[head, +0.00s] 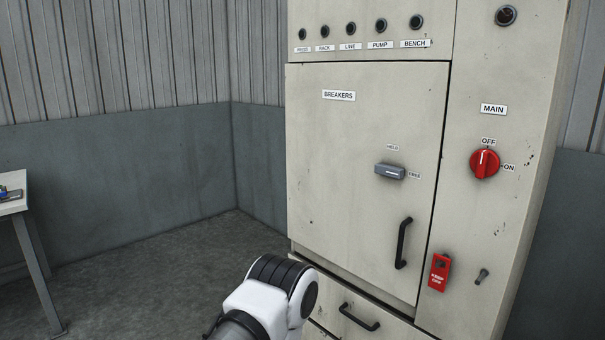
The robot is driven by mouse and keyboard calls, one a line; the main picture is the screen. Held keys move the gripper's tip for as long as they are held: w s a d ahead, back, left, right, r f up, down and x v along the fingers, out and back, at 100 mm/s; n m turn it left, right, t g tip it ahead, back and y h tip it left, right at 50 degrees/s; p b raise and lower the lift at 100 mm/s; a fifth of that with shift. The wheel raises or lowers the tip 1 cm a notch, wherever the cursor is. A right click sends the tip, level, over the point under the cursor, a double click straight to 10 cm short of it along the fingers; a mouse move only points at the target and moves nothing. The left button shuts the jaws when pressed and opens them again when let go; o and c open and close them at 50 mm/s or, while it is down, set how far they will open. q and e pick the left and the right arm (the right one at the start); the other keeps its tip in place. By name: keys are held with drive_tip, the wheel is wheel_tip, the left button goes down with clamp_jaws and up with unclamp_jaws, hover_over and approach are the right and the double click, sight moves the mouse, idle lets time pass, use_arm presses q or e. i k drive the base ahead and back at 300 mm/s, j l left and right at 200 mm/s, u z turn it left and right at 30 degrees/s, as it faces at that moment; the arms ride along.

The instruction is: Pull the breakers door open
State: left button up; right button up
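The breakers door (340,180) is a large pale panel with a BREAKERS label near its top, in the middle of the cabinet. It looks closed, with a thin dark gap along its top and right edges. A black vertical bar handle (403,243) is at its lower right. A grey latch knob (390,171) above the handle lies horizontal, toward the label on its right that seems to read FREE; HELD is above it. A white and black link of one of my arms shows at the bottom, in front of the cabinet. Neither gripper is in view.
A red MAIN switch (485,163), a red tag (438,272) and a small peg (482,276) are right of the door. A drawer handle (359,317) is below. Several indicator lamps line the top. A table (14,206) stands far left; the floor between is clear.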

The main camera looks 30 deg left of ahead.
sight(343, 120)
drive_tip(key=u, duration=0.75)
